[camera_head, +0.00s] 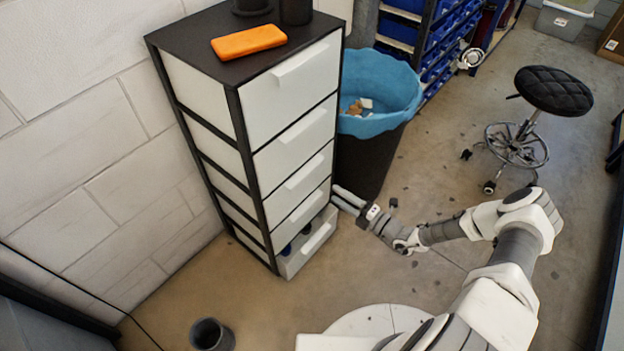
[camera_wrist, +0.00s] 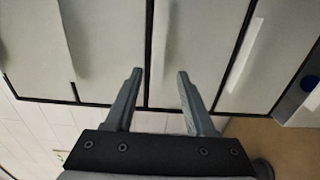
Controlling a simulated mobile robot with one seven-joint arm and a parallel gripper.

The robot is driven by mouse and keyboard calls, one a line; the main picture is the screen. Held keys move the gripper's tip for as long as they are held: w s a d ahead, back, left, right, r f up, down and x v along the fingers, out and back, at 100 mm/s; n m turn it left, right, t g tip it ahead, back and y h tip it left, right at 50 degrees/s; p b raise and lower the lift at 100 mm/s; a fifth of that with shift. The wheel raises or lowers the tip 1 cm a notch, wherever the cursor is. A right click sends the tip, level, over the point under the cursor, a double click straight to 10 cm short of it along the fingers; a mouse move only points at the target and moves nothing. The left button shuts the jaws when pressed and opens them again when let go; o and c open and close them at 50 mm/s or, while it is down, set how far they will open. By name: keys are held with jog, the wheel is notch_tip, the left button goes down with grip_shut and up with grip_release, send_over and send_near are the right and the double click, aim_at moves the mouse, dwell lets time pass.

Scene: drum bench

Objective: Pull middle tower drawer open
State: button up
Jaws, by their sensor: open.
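The tower (camera_head: 239,118) is a dark-framed cabinet with white drawers, at the centre left in the head view. Its middle drawer (camera_head: 319,171) looks shut, with a pale ledge handle. In the wrist view, the middle drawer (camera_wrist: 203,45) appears as the panel ahead, its handle (camera_wrist: 167,40) running up the picture. My gripper (camera_head: 342,198) is at the lower right of the tower front in the head view. Its open fingers (camera_wrist: 159,75) are apart, with the handle between their lines and nothing held. I cannot tell the gap to the handle.
The bottom drawer (camera_head: 318,241) stands partly open with dark and blue items inside. An orange box (camera_head: 249,41) lies on the tower top. A bin with a blue liner (camera_head: 385,95) stands close behind. A dark cup (camera_head: 211,335) is on the floor; a stool (camera_head: 553,91) stands right.

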aim_at(308, 177)
jog(key=b+x, duration=0.1)
jog(key=x, duration=1)
jog(key=shift+b, duration=0.3)
jog(key=c, duration=0.9)
grip_shut()
jog(key=shift+d+f, duration=0.1)
jog(key=shift+f, duration=0.15)
